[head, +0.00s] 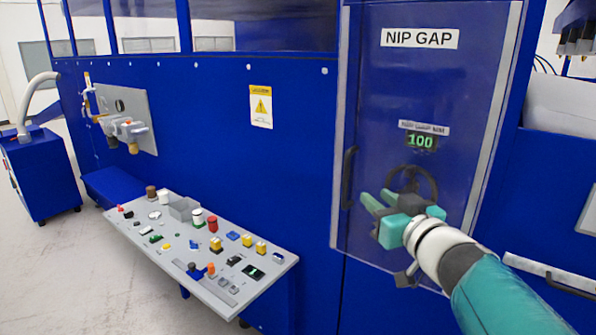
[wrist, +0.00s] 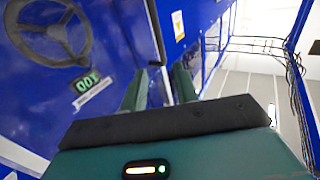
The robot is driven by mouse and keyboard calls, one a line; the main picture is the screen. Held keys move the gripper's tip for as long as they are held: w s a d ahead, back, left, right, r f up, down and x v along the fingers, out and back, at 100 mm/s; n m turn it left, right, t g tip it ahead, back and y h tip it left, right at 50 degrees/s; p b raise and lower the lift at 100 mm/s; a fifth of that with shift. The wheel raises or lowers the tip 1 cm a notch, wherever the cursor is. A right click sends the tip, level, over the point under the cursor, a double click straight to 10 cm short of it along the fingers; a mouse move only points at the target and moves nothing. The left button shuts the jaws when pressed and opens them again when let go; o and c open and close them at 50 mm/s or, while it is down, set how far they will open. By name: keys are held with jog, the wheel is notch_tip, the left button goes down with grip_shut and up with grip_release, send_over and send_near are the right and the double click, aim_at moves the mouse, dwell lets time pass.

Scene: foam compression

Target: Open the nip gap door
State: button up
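The nip gap door (head: 420,80) is a see-through blue panel with a grey frame, labelled NIP GAP, and looks shut. Its black upright handle (head: 348,178) is on the door's left edge. In the wrist view the handle (wrist: 155,30) runs down toward the space between my fingertips. My gripper (head: 375,197) is in front of the door, its green fingers pointing left toward the handle. The fingers are apart with nothing visibly held, as the wrist view also shows for my gripper (wrist: 160,76). I cannot tell whether they touch the handle.
A black handwheel (head: 412,182) and a green display (head: 421,142) reading 100 show at the door. A grey control panel (head: 200,240) with several buttons juts out at lower left. A blue cabinet (head: 40,170) stands far left. Open floor (head: 80,280) lies at lower left.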

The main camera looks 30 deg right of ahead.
aim_at(348, 174)
jog(key=x, duration=1.3)
jog(key=shift+w, duration=0.3)
jog(key=shift+c, duration=0.2)
grip_shut()
